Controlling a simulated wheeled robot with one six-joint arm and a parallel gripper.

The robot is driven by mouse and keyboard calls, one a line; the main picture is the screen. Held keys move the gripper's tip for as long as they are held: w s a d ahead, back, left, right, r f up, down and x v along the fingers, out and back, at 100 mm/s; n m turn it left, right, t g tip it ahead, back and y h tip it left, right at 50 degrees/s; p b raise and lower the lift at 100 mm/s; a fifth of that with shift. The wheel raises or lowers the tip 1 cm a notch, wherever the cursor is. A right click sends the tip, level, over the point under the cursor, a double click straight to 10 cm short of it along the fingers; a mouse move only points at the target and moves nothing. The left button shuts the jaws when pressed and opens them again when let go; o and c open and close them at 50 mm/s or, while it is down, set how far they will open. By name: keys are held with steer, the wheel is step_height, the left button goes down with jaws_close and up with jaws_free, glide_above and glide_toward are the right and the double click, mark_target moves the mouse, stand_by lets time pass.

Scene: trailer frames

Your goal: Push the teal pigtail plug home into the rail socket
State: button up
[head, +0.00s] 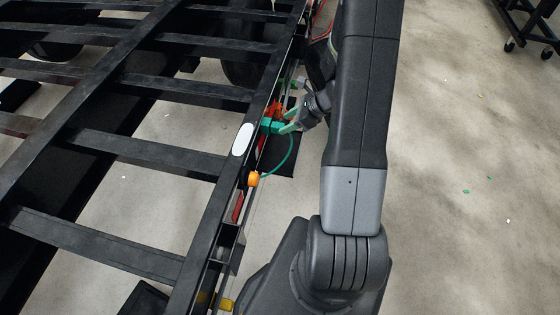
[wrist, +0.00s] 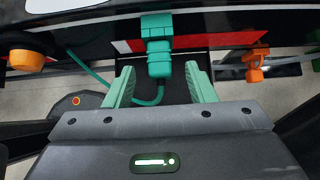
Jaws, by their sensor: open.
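The teal pigtail plug (wrist: 159,67) is upright in the wrist view, its upper end meeting a teal socket block (wrist: 156,27) on the rail. I cannot tell how deep it sits. Its teal cable (wrist: 95,75) loops from below the plug to the upper left. My gripper (wrist: 160,78) is open, with one pale green finger on each side of the plug and visible gaps between. In the head view my gripper (head: 291,120) is at the rail's outer side by the teal plug and socket (head: 271,125), which are too small there to separate.
The black trailer frame (head: 150,155) with its crossbars fills the left of the head view. An amber lamp (wrist: 25,60) is left of the plug and an orange connector (wrist: 255,66) is right of it. A white oval lamp (head: 243,139) is on the rail. Open floor lies right of my arm.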

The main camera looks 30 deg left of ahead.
mark_target(283, 125)
steer(key=v, duration=1)
steer(key=shift+b, duration=0.35)
steer(key=p+x, duration=0.1)
steer(key=x, duration=1.2)
steer(key=shift+a+f, duration=0.15)
steer(key=shift+f, duration=0.1)
